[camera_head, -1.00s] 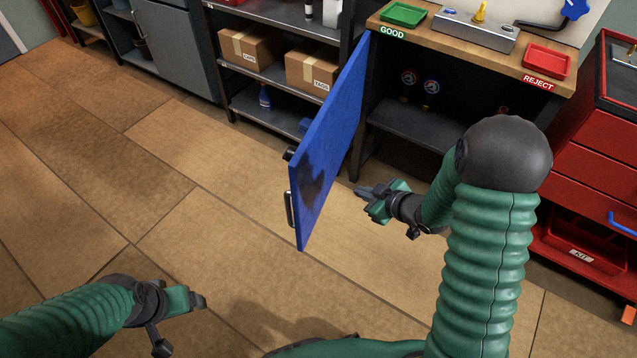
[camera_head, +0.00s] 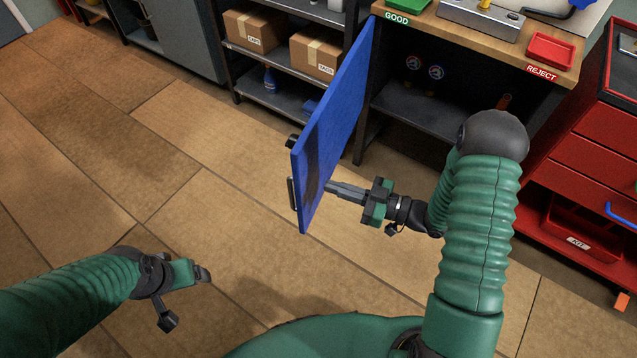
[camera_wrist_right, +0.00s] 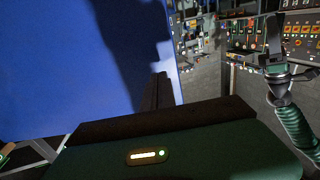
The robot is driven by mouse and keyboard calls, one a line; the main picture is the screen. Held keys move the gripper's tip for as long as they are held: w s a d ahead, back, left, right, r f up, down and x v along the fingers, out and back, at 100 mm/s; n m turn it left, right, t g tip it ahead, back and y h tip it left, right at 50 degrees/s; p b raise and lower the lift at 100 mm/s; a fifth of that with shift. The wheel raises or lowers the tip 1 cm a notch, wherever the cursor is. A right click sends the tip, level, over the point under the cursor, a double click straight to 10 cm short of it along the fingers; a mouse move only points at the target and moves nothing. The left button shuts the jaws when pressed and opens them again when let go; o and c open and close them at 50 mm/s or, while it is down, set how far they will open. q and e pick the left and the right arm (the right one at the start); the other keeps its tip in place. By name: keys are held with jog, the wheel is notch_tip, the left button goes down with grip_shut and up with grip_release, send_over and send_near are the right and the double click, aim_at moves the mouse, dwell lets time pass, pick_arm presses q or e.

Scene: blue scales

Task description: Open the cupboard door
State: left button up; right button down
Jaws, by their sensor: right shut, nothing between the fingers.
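The blue cupboard door (camera_head: 335,125) stands swung wide open from the workbench cupboard (camera_head: 415,115), with its inner face toward my right arm. A dark handle (camera_head: 292,194) shows at its free edge on the outer side. My right gripper (camera_head: 330,187) is shut and empty, its fingertips at the inner face of the door near the free edge; I cannot tell whether they touch. In the right wrist view the door (camera_wrist_right: 70,60) fills the left side, close to the fingers. My left gripper (camera_head: 205,274) is over the floor at lower left, away from the door; its jaws are unclear.
A red tool cabinet (camera_head: 585,160) stands at the right. A dark shelf with cardboard boxes (camera_head: 318,54) is behind the door. The bench top holds a red tray (camera_head: 551,50) and a green tray (camera_head: 405,4). The floor (camera_head: 150,180) left of the door is clear.

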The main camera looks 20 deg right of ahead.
aim_at(306, 178)
jog(key=b+x, duration=0.1)
jog(key=x, duration=0.3)
jog(key=shift+w+a, duration=0.2)
jog(key=shift+a, duration=0.1)
jog(key=w+a+m+t+h+b, duration=0.1)
jog(key=w+a+b, duration=0.1)
jog(key=w+a, duration=1.4)
jog(key=shift+w+a+m+t+h, duration=0.3)
jog(key=shift+w+t+h, duration=0.1)
jog(key=shift+w, duration=0.3)
